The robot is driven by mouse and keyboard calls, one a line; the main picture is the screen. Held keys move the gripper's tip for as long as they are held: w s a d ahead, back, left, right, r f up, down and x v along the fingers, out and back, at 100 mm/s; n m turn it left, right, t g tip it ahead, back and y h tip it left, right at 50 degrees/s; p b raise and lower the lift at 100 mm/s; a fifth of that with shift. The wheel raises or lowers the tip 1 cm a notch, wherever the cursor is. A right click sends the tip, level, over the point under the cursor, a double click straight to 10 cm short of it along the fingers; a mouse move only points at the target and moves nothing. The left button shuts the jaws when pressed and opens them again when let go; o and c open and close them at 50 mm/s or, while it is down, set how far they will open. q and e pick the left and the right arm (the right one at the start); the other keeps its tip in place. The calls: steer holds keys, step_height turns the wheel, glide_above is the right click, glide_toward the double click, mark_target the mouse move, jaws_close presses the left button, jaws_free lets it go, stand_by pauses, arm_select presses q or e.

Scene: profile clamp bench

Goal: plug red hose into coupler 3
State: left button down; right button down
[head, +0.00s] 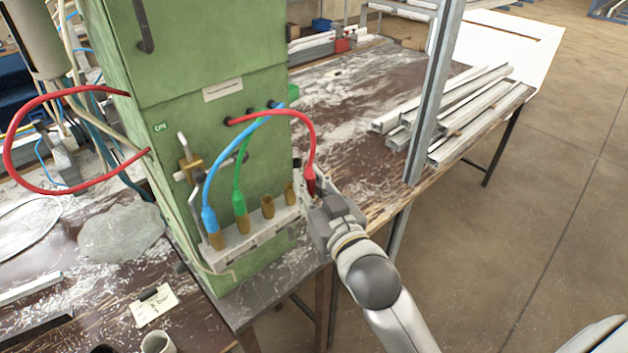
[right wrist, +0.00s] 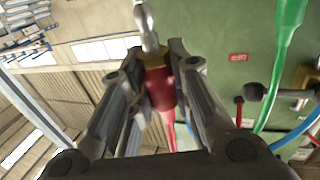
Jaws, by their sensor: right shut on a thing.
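The red hose (head: 302,121) loops out of the green cabinet's front and curves down to its red plug (head: 311,182). My right gripper (head: 320,195) is shut on the plug, just right of the coupler rail (head: 245,247). In the right wrist view the red plug (right wrist: 160,88) is between the fingers, with a metal tip (right wrist: 147,25) showing beyond them. On the rail, a blue plug (head: 210,220) and a green plug (head: 239,203) sit in the first two brass couplers from the left. The third coupler (head: 267,207) and the fourth (head: 290,194) are empty. My left gripper is not in view.
The green cabinet (head: 225,130) stands close behind the rail. The blue hose (head: 228,143) arches over the green one. A metal post (head: 430,110) and aluminium profiles (head: 475,105) are at the right. A tag (head: 153,305) and a cup (head: 158,342) are on the near bench.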

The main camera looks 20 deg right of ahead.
glide_toward(258, 164)
steer(key=shift+s+d+r, duration=0.1)
steer(key=shift+s+d, duration=0.25)
steer(key=shift+d, duration=0.25)
steer(key=shift+s+d, duration=0.35)
steer(key=shift+d, duration=0.25)
steer(key=shift+w, duration=0.15)
steer(key=shift+w+a+p, duration=0.2)
steer(key=shift+w+a, duration=0.25)
steer(key=shift+w, duration=0.75)
steer(key=shift+w+a+p, duration=0.15)
steer(key=shift+w+a, duration=0.3)
steer(key=shift+w, duration=0.75)
steer(key=shift+w+a+p, duration=0.2)
steer(key=shift+w+a, duration=0.2)
steer(key=shift+w, duration=0.8)
steer(key=shift+p, duration=0.35)
steer(key=shift+f, duration=1.05)
stand_by(1.3)
